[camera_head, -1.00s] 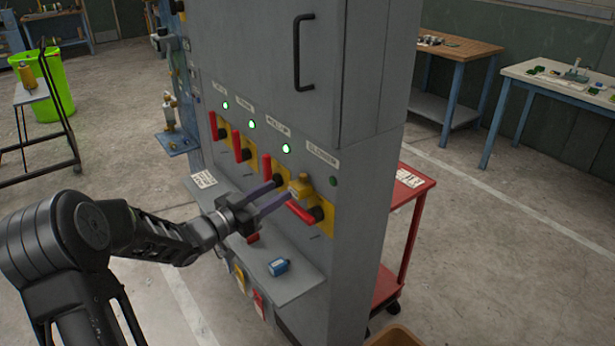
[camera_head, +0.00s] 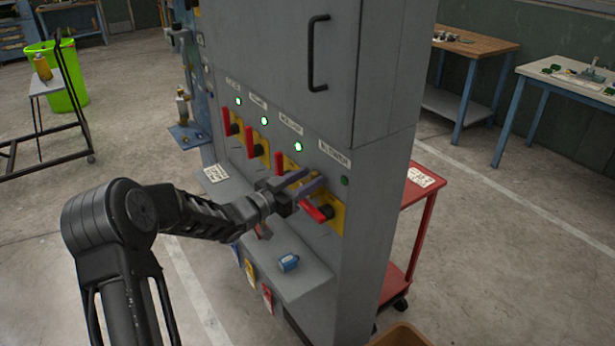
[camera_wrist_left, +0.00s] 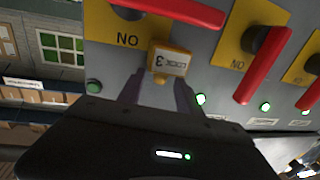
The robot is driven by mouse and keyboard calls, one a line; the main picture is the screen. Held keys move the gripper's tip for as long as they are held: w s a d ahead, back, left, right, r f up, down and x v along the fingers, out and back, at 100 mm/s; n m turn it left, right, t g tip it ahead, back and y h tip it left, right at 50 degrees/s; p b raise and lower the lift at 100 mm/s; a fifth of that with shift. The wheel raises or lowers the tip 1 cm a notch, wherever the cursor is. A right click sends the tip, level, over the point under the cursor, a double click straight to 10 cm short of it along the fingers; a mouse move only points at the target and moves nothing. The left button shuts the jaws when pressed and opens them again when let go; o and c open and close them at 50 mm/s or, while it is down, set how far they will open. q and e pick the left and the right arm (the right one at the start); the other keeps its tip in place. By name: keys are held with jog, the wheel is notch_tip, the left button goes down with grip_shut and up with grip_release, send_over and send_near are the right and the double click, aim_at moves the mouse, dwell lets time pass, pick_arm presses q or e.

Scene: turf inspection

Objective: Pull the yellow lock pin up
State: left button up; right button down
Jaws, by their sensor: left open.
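The yellow lock pin (camera_wrist_left: 170,60) shows in the left wrist view as a small block with a white label reading "LOCK 3". It sits by the yellow plate of the rightmost red lever (camera_head: 320,212), which lies tilted on the cabinet front. My left gripper (camera_wrist_left: 160,92) is open, with its fingertips close to the pin, one toward each side; contact cannot be told. In the head view my left gripper (camera_head: 306,184) reaches the panel above that lever, and its fingers mostly hide the pin. My right gripper is not in view.
The grey cabinet (camera_head: 390,190) carries other red levers (camera_head: 280,165), green lamps and a black handle (camera_head: 312,53). Below them a shelf (camera_head: 300,285) holds a small blue item (camera_head: 288,262). A red cart (camera_head: 425,200) stands close on the right.

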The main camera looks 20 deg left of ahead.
pick_arm(q)
jog(key=shift+c, duration=0.3)
grip_shut()
dwell(1.1)
